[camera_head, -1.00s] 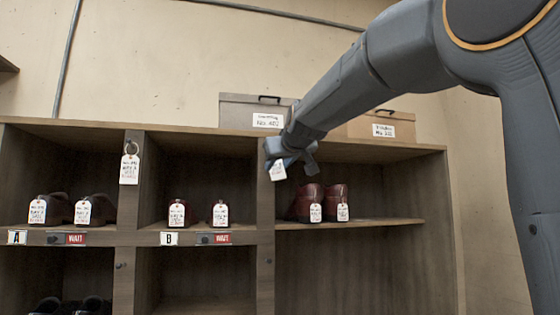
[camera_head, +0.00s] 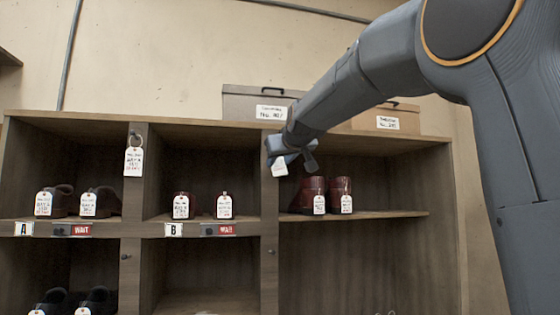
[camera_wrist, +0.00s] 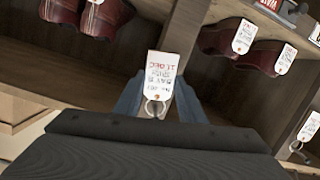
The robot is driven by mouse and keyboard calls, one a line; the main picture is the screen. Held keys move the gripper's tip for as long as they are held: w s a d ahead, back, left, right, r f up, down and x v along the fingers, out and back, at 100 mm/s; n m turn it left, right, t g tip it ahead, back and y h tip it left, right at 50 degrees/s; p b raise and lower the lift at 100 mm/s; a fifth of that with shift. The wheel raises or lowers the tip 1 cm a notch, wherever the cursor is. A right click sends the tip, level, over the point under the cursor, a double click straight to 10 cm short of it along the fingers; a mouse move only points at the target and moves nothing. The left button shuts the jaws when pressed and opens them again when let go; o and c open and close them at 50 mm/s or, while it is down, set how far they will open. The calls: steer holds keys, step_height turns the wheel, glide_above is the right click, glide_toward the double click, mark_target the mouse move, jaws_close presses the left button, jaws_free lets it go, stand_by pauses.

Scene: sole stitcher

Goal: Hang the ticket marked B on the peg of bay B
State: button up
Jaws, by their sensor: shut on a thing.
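My gripper (camera_head: 290,155) is shut on a white paper ticket (camera_head: 280,167), in front of the post right of bay B. In the wrist view the ticket (camera_wrist: 160,75) shows upside-down writing, and its metal ring (camera_wrist: 154,107) is between the fingers. I cannot surely read a B on it. Bay B carries a B label (camera_head: 174,230) on its shelf edge and holds dark red shoes with tickets (camera_head: 181,206). The peg of bay B is not visible; the arm covers the upper part of that post.
Another ticket (camera_head: 133,161) hangs by a ring on the post between bays A and B; the wrist view shows it at right (camera_wrist: 309,126). Brown boots (camera_head: 312,194) stand in the right bay. Boxes (camera_head: 250,104) sit on top of the rack. The space before the shelves looks free.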

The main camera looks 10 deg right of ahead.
stand_by(0.3)
steer(key=o, duration=1.1)
steer(key=shift+b+v, duration=1.7)
steer(key=shift+v, duration=2.25)
steer(key=s+a+f+m+g, duration=0.1)
steer(key=s+f+g, duration=0.15)
steer(key=f, duration=1.55)
steer(key=s+f+g, duration=0.1)
steer(key=f+g, duration=0.3)
steer(key=f, duration=1.5)
steer(key=s+f+g, duration=0.2)
steer(key=s+f, duration=0.6)
steer(key=f, duration=0.1)
steer(key=s+f+m+g, duration=0.1)
steer(key=s+f+g, duration=0.2)
steer(key=s+f, duration=0.6)
steer(key=s+f+g, duration=0.2)
steer(key=s+f, duration=0.6)
steer(key=f, duration=0.2)
steer(key=shift+s+a+g+b, duration=0.2)
steer(key=shift+a+g+b, duration=0.15)
steer(key=shift+b, duration=0.05)
